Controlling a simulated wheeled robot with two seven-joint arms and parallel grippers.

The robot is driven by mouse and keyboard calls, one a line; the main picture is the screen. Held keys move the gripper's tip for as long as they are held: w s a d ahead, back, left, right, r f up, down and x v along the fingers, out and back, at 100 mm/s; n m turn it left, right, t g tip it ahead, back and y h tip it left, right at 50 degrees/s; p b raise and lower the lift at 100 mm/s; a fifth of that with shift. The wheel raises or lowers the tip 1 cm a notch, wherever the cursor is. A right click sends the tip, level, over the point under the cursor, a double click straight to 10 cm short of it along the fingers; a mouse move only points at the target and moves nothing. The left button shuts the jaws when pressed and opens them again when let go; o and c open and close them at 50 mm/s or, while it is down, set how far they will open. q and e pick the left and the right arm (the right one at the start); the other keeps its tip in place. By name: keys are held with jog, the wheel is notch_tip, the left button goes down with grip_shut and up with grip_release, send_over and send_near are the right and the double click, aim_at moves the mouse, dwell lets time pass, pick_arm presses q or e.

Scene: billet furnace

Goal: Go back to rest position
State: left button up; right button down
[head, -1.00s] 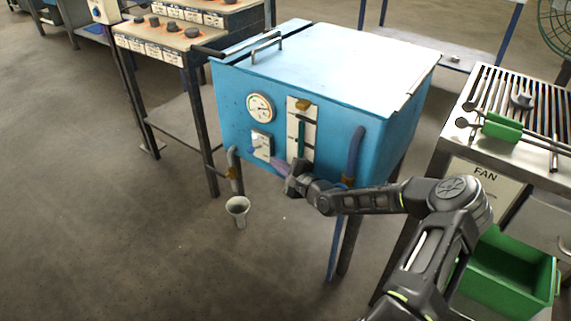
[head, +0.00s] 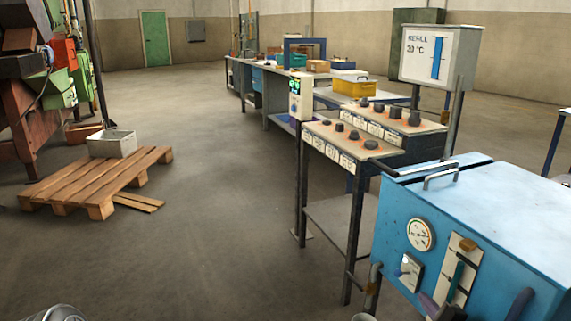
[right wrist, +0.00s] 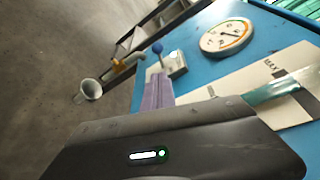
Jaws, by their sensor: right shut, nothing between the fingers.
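My right gripper (head: 428,302) shows at the bottom edge of the head view, in front of the lower part of the blue furnace box (head: 400,220). Its purplish fingers also show in the right wrist view (right wrist: 158,92); they are shut and hold nothing. They point toward a small switch plate with a blue-knobbed lever (right wrist: 158,48), and I cannot tell if they touch it. Most of the right arm is below the head view. My left gripper is not in view; a rounded grey part at the bottom left corner may be mine.
The box's front carries a round gauge (head: 420,235) and a level strip. A pipe funnel (right wrist: 90,90) is beside it. A knob bench (head: 345,140) stands to the left. A wooden pallet (head: 100,185) with a grey bin (head: 112,144) is far left. Open floor lies between.

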jog(key=s+a+f+n+g+y, duration=0.2)
jog(key=s+a+f+n+g, duration=0.25)
jog(key=s+a+f, duration=0.4)
jog(key=s+a+f+n+g+y, duration=0.1)
jog(key=s+a+f+n+g, duration=0.35)
jog(key=a+f, duration=0.7)
jog(key=s+a+f+n+g, duration=0.1)
jog(key=s+a+n+g, duration=0.3)
jog(key=s+a, duration=0.6)
jog(key=s+a+f+n+g, duration=0.25)
jog(key=s+a+n, duration=0.3)
jog(key=s, duration=0.85)
notch_tip(320, 180, up, 23)
jog(key=a+n+p, duration=0.1)
jog(key=p, duration=2)
jog(key=shift+w+a+n+y, duration=0.3)
jog(key=shift+w+a+n, duration=0.05)
jog(key=shift+w+a, duration=0.1)
